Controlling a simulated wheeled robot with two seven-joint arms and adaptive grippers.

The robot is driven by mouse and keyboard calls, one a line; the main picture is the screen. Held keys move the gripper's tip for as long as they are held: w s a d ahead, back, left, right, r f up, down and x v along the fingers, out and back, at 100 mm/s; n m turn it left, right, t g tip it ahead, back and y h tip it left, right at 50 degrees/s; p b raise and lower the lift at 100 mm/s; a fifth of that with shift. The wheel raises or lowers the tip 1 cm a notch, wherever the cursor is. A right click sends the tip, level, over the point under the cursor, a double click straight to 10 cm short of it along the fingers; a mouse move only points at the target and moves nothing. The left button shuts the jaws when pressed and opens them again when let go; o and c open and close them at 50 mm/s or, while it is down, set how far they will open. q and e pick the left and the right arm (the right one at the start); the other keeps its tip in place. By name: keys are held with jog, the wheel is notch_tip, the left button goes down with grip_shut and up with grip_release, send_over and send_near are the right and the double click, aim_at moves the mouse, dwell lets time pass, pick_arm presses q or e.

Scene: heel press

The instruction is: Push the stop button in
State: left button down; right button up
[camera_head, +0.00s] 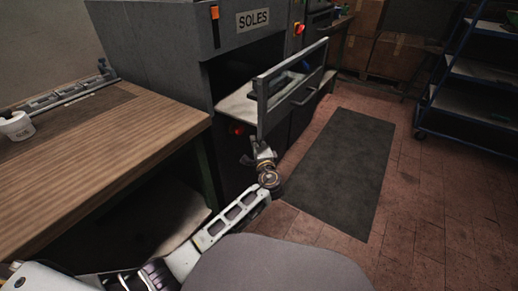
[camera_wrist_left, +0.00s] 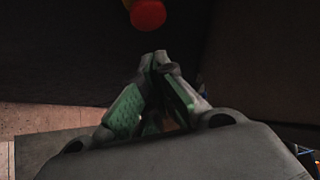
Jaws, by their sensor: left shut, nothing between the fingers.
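A red button (camera_head: 236,130) sits low on the dark front of the grey machine, below its opening. A round red button also shows large at the top of the left wrist view (camera_wrist_left: 148,13), just beyond my fingertips; it looks like the same one. Another red button on yellow (camera_head: 299,28) is higher up, right of the SOLES sign. I cannot tell from labels which is the stop button. My left gripper (camera_head: 258,150) is shut and empty, to the right of the low button and apart from it. Its fingertips (camera_wrist_left: 160,58) meet in the left wrist view. My right gripper is not in view.
A grey-framed guard (camera_head: 291,84) juts from the machine (camera_head: 158,45) just above my left gripper. A wooden bench (camera_head: 110,135) stands at left. A dark mat (camera_head: 340,165) lies on the clear floor at right. A blue shelf cart (camera_head: 470,75) stands at far right.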

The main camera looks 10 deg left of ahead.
aim_at(238, 129)
pick_arm(q)
jog(key=w+a, duration=0.1)
jog(key=a+b, duration=0.1)
jog(key=a, duration=0.1)
jog(key=w+a, duration=0.1)
jog(key=shift+w+a+b, duration=0.2)
jog(key=shift+w+b, duration=0.1)
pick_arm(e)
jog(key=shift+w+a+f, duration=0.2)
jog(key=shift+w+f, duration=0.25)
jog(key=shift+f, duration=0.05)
